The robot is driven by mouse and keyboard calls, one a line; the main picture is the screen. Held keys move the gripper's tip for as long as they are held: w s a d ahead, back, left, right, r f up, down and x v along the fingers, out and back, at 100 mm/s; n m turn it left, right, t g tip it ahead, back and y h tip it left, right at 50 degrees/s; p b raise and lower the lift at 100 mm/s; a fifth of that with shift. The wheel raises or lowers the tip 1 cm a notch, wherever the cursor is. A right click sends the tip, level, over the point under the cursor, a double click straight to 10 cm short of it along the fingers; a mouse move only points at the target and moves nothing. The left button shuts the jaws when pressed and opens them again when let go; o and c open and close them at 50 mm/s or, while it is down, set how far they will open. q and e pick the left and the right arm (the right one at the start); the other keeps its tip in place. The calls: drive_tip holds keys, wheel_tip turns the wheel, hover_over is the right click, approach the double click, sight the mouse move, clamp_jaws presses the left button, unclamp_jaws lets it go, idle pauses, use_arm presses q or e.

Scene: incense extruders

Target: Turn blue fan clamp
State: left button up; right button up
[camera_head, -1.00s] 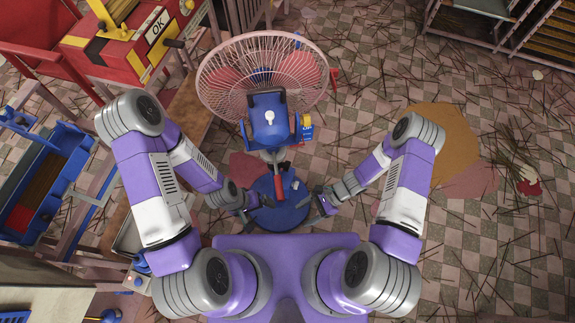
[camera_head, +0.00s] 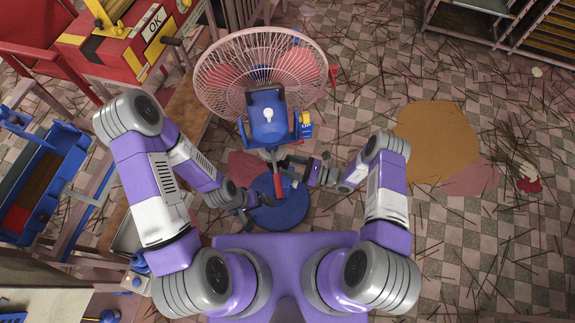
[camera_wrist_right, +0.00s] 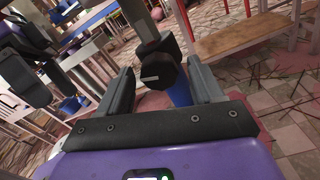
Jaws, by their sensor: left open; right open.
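The fan has a pink wire cage (camera_head: 262,65), a blue motor housing (camera_head: 268,118) and a round blue base (camera_head: 278,208). A red-handled part (camera_head: 276,184) shows on its stand. My right gripper (camera_head: 290,168) is open beside the stand, below the motor housing. In the right wrist view a dark knob-like part (camera_wrist_right: 158,72) stands between the open fingers, and a blue part (camera_wrist_right: 181,94) shows beside it. I cannot tell whether the fingers touch either, or which part is the clamp. My left gripper (camera_head: 262,203) is open, low over the base's left side.
A red and yellow machine marked OK (camera_head: 130,38) stands at upper left. A blue trough (camera_head: 42,180) is at far left. A shelf rack (camera_head: 510,35) is at upper right.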

drive_tip(key=shift+w+a, duration=0.2)
drive_tip(key=shift+a, duration=0.4)
drive_tip(key=c, duration=1.1)
drive_tip(key=shift+o, duration=0.2)
